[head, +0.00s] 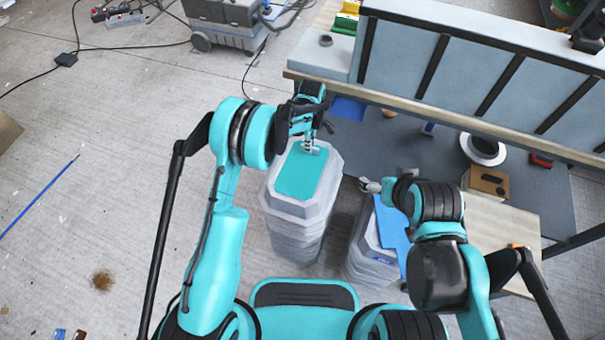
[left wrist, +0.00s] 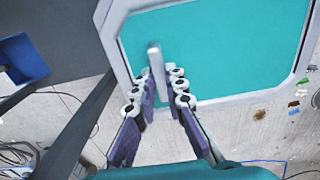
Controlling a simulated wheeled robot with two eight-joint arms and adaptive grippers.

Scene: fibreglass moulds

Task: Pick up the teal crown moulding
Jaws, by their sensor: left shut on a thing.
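The teal crown moulding (head: 297,180) is a flat teal panel with a pale grey chamfered rim, on top of a tall stack of similar grey pieces. In the left wrist view its teal face (left wrist: 225,55) fills the upper middle. My left gripper (head: 311,147) reaches down over its far part; its fingers (left wrist: 164,82) are shut on a pale upright bar at the teal face. The bar's foot is partly hidden by the fingers. My right gripper (head: 370,186) is beside a second stack with a blue top (head: 392,225); its jaws are too small to read.
A workbench with a wooden edge (head: 450,115) stands behind the stacks, carrying a long pale mould (head: 480,60). A wooden box (head: 488,182) is at the right. A grey machine (head: 225,20) and cables lie at the back left. The left floor is mostly clear.

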